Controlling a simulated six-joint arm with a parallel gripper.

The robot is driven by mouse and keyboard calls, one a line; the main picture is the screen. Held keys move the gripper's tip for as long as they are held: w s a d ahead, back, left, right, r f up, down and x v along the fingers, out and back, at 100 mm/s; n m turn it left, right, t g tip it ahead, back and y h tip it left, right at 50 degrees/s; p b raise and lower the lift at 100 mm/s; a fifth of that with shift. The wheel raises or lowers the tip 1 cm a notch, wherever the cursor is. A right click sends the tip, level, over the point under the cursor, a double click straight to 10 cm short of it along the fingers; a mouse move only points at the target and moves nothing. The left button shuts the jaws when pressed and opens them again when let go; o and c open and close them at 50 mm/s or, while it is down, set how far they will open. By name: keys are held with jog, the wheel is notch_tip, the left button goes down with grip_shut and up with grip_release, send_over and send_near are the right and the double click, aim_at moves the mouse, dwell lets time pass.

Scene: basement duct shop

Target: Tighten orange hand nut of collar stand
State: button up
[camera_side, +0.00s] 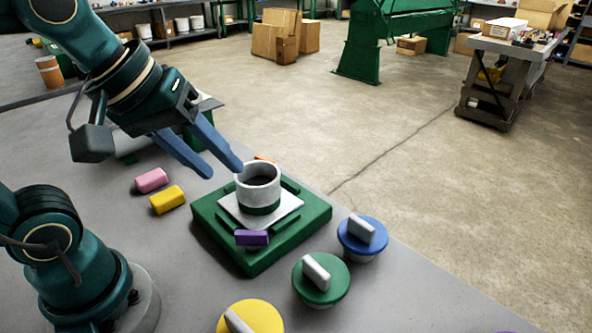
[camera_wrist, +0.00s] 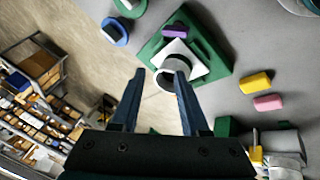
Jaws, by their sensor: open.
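The collar stand has a green base (camera_side: 290,236), a white plate (camera_side: 277,217) and a grey-white upright collar (camera_side: 258,187) with a dark open top. The orange hand nut (camera_side: 264,158) shows only as a sliver behind the collar; I cannot make it out clearly in the wrist view. A purple hand nut (camera_side: 251,238) sits on the stand's near side. My gripper (camera_side: 224,170) is open and empty, angled down beside the collar's upper left, fingers apart. In the wrist view my gripper (camera_wrist: 160,75) has the collar (camera_wrist: 172,68) showing between and beyond its fingertips.
A pink block (camera_side: 151,180) and a yellow block (camera_side: 168,200) lie left of the stand. Blue (camera_side: 362,237), green (camera_side: 321,280) and yellow (camera_side: 250,318) round lids with grey grips lie to the right and front. The grey table's edge runs close behind the stand.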

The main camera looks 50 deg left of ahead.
jog(key=shift+s+a+f+m, duration=0.1)
jog(key=shift+s+f+m, duration=0.45)
jog(key=shift+m, duration=0.4)
jog(key=shift+s+a+f+m, duration=0.1)
jog(key=shift+s+f+m, duration=0.45)
jog(key=shift+m, duration=0.4)
jog(key=shift+s+r, duration=0.1)
